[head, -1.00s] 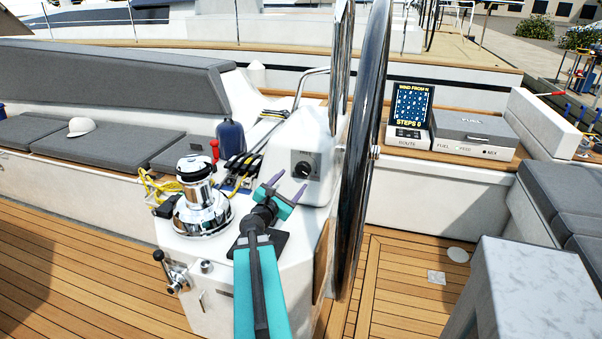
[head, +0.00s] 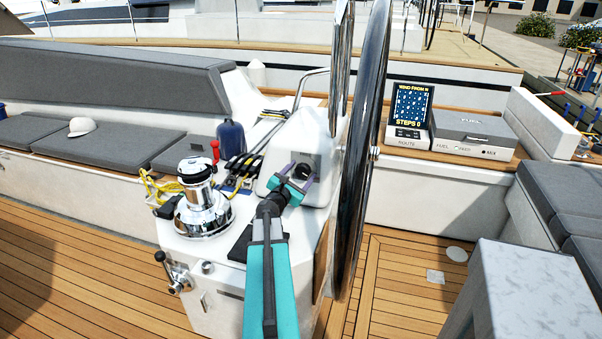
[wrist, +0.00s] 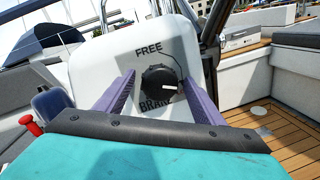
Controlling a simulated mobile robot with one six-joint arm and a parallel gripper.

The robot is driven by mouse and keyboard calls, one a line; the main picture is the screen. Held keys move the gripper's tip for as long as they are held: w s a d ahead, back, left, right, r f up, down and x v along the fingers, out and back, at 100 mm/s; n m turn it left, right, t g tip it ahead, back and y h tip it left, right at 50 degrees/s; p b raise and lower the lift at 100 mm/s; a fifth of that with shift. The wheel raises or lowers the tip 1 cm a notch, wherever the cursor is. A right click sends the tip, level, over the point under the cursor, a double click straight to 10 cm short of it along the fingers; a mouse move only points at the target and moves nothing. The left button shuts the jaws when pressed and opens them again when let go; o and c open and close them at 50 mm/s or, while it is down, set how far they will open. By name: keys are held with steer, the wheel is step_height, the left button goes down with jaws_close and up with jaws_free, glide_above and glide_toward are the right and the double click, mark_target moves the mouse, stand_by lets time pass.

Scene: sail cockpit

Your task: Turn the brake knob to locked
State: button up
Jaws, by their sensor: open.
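The brake knob (wrist: 158,80) is a round black knob on the white sloped face of the pedestal; it also shows in the head view (head: 302,170). In the wrist view, FREE is printed above it and a partly hidden label reading BRA... below it. A white mark on the knob points to the right, slightly down, and a thin dark arc runs from beside FREE down its right side. My gripper (wrist: 160,84) is open, with one purple finger on each side of the knob. Whether the fingers touch it cannot be told.
The large steering wheel (head: 362,150) stands close to the right of my gripper. A chrome winch (head: 202,200) with yellow rope is to the left. A blue bottle (head: 230,146) and a red-topped lever (head: 215,150) stand behind it. Teak floor (head: 80,265) lies open at left.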

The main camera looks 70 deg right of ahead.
stand_by(0.3)
steer(key=c, duration=1)
steer(key=shift+c, duration=0.2)
steer(key=shift+m+b, duration=0.6)
steer(key=shift+b, duration=0.25)
steer(key=o, duration=1)
steer(key=shift+o, duration=0.2)
